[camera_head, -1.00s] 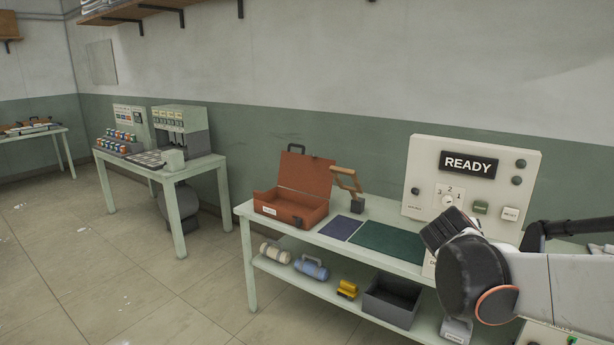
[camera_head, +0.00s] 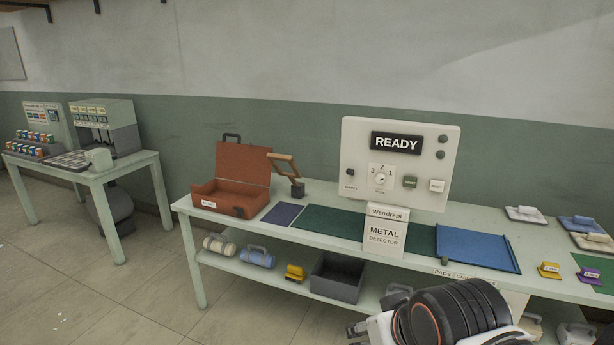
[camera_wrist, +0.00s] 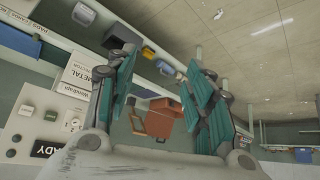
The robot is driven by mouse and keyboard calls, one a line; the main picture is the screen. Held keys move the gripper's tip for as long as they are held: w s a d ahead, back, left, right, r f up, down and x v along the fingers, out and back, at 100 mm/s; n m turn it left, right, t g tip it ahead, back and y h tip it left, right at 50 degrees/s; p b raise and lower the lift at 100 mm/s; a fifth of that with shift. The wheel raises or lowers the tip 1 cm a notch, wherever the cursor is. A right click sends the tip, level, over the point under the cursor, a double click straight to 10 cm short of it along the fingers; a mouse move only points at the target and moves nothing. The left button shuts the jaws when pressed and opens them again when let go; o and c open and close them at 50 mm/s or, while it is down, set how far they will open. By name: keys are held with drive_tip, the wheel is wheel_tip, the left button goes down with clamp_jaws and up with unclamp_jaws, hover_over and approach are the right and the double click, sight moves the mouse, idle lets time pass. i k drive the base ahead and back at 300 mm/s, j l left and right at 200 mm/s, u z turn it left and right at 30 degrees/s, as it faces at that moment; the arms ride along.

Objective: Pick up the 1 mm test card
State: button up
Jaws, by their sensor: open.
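Two small tagged blocks stand at the right end of the bench in the head view: a yellow one (camera_head: 549,270) and a purple one (camera_head: 587,275). Their labels are too small to read, so I cannot tell which, if either, is the 1 mm test card. My gripper (camera_wrist: 165,100) is open and empty in the wrist view, its teal-padded fingers apart. The orange case (camera_wrist: 166,108) shows beyond and between them, at a distance. In the head view my arm is low in front of the bench, left of the tagged blocks.
Another table (camera_head: 90,176) stands left.

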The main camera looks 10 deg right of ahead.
sight(547, 270)
drive_tip(key=z, duration=1.8)
drive_tip(key=i+j+z, duration=0.25)
drive_tip(key=i+j, duration=0.2)
drive_tip(key=j, duration=0.2)
drive_tip(key=i+j+z, duration=0.15)
drive_tip(key=j, duration=0.2)
drive_tip(key=i+j+z, duration=0.15)
drive_tip(key=i+j, duration=0.1)
drive_tip(key=j, duration=0.1)
